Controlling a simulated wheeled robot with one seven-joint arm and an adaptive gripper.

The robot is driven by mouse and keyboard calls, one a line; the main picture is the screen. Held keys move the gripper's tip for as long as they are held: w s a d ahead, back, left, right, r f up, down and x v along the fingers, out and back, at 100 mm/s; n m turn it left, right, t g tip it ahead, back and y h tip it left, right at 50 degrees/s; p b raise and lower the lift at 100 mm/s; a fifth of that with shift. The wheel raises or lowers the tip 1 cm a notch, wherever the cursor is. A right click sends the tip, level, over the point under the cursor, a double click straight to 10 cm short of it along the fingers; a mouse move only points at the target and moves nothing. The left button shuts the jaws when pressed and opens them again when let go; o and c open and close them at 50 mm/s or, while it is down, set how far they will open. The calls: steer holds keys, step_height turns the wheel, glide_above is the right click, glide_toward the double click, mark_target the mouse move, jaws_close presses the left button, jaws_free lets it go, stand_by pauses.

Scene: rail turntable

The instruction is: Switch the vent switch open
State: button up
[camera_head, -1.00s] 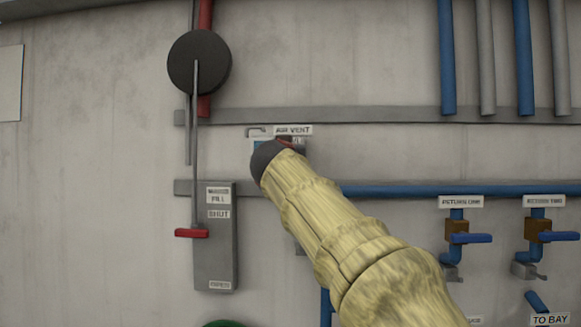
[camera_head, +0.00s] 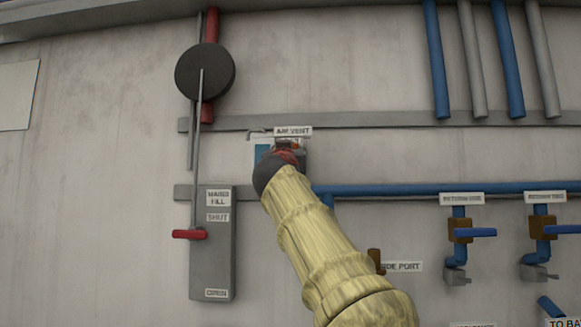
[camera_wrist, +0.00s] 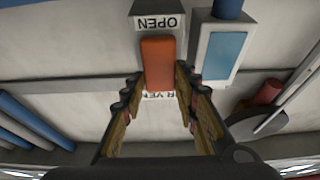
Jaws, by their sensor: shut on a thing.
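The vent switch has a grey housing with an OPEN label (camera_wrist: 158,22), upside down in the wrist view, and an orange-red handle (camera_wrist: 158,62). My gripper (camera_wrist: 160,84) is shut on this handle, one finger on each side. An AIR VENT label (camera_head: 293,131) marks the switch in the head view. There my yellow-sleeved arm and its dark end cover most of the switch and my fingers. Only a bit of grey housing and red shows below the label.
A blue-faced panel (camera_wrist: 219,55) sits close beside the switch. Left of it in the head view are a grey box (camera_head: 213,265) with a red handle (camera_head: 188,234) and a round black disc (camera_head: 205,73). A blue pipe (camera_head: 420,190) runs right, towards blue-handled valves.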

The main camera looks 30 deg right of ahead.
steer(key=shift+t+b, duration=0.3)
steer(key=shift+b, duration=0.5)
steer(key=o, duration=1.1)
steer(key=shift+f, duration=0.1)
steer(key=shift+s+a, duration=0.1)
steer(key=shift+s, duration=0.05)
steer(key=v, duration=1.1)
steer(key=shift+s+a+f, duration=0.2)
steer(key=shift+a+f, duration=0.05)
steer(key=shift+f, duration=0.05)
